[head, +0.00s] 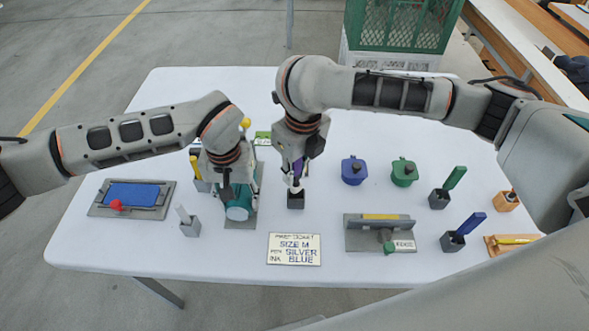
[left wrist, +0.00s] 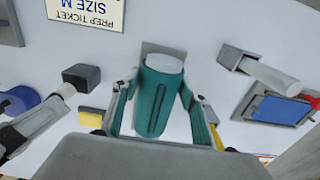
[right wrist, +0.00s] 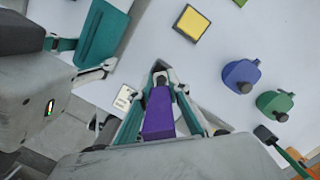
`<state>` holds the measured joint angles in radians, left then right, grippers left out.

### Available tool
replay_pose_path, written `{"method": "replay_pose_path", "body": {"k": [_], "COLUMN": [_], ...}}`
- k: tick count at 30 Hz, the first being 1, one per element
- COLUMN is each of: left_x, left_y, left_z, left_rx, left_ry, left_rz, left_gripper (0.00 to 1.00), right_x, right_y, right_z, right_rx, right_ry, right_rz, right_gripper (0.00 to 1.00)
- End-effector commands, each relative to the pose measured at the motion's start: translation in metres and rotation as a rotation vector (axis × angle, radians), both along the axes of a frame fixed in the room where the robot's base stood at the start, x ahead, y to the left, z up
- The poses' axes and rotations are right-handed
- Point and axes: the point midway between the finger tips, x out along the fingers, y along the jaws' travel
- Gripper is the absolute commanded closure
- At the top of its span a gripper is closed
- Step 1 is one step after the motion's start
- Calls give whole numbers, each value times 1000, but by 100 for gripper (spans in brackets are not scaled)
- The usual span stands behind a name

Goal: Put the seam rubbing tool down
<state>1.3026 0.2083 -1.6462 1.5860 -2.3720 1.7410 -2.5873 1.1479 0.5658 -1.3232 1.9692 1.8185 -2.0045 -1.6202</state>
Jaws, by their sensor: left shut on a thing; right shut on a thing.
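My right gripper (head: 295,183) is shut on a purple-handled tool (head: 300,167), most likely the seam rubbing tool. Its purple handle (right wrist: 158,115) shows between the fingers in the right wrist view. In the head view the gripper is above a small dark block holder (head: 296,201). The tool's lower end is mostly hidden, and I cannot tell whether it is inside the holder. My left gripper (head: 240,200) is shut on a teal cylinder (head: 238,212) with a pale end, over a grey plate. The cylinder (left wrist: 158,100) fills the fingers in the left wrist view.
A prep ticket (head: 294,249) lies in front. A white rod stands in a grey holder (head: 190,228), beside a blue pad tray (head: 98,203). Blue (head: 354,171) and green (head: 404,172) pots, a grey fixture (head: 357,238) and tool holders are to the right. The two grippers are close together.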

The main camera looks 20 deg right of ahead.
Motion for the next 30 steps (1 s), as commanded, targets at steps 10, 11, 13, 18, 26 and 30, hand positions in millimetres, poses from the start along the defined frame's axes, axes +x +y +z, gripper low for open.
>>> {"method": "replay_pose_path", "body": {"k": [10, 11, 13, 18, 26, 30], "left_x": [0, 0, 0, 0, 0, 0], "left_y": [0, 0, 0, 0, 0, 0], "left_z": [0, 0, 0, 0, 0, 0], "left_rx": [0, 0, 0, 0, 0, 0], "left_ry": [0, 0, 0, 0, 0, 0], "left_rz": [0, 0, 0, 0, 0, 0], "left_gripper": [72, 72, 72, 72, 72, 72], "right_x": [0, 0, 0, 0, 0, 0], "right_y": [0, 0, 0, 0, 0, 0], "right_z": [-10, -10, -10, -10, -8, 4], "right_rx": [-1, -1, -1, -1, -1, 1], "right_ry": [0, 0, 0, 0, 0, -2], "right_rz": [0, 0, 0, 0, 0, 1], "right_gripper": [100, 100, 81, 67, 67, 67]}}
